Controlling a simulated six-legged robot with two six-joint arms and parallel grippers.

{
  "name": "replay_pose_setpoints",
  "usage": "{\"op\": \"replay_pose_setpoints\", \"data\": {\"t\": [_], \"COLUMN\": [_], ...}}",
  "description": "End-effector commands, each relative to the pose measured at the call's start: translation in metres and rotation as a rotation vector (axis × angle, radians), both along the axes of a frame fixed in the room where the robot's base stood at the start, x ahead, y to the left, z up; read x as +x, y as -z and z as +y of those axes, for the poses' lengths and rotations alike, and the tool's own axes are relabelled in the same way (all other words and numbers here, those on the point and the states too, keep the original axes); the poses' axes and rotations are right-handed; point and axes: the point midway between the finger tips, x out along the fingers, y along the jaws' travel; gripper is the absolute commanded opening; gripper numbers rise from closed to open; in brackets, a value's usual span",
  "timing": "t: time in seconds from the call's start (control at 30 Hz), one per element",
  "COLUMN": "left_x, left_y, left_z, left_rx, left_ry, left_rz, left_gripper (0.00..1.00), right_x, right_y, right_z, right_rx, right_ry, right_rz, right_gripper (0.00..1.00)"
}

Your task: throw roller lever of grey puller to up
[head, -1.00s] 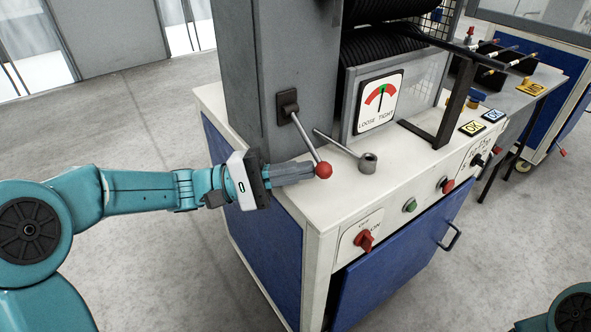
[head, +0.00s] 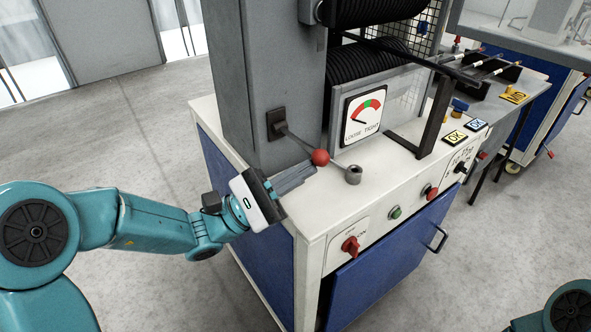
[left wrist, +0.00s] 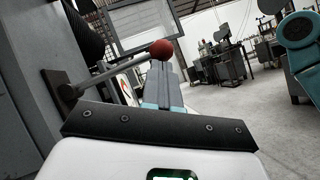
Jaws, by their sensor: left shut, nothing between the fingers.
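The grey puller (head: 265,70) stands on a white-topped cabinet. Its roller lever is a grey rod with a red ball (head: 320,158), coming out of a dark pivot plate (head: 276,124) and sloping down to the right. My left gripper (head: 312,168) is shut and empty, its fingertips just below the red ball, at or very near it. In the left wrist view the red ball (left wrist: 161,49) stands just beyond the fingertips, with the rod (left wrist: 110,73) running left to its pivot. Whether the fingers touch the ball I cannot tell. My right gripper is not in view.
A loose/tight dial (head: 367,112) stands behind the lever, its needle toward the loose side. A red switch (head: 350,246) and buttons are on the front panel.

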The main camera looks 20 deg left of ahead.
Motion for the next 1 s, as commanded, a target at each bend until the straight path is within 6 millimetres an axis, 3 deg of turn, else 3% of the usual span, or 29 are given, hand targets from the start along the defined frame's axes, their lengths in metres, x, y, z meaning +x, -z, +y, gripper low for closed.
{"op": "replay_pose_setpoints", "data": {"t": [0.03,0.5,1.0], "left_x": [-0.001,-0.003,-0.002], "left_y": [-0.010,-0.046,-0.059], "left_z": [-0.001,-0.004,-0.003], "left_rx": [-0.019,-0.020,-0.019], "left_ry": [0.000,0.000,0.008], "left_rz": [0.014,0.013,0.009], "left_gripper": [0.00,0.00,0.00], "right_x": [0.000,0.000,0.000], "right_y": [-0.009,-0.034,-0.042], "right_z": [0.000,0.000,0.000], "right_rx": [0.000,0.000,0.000], "right_ry": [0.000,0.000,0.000], "right_rz": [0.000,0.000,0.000], "right_gripper": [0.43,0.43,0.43]}}
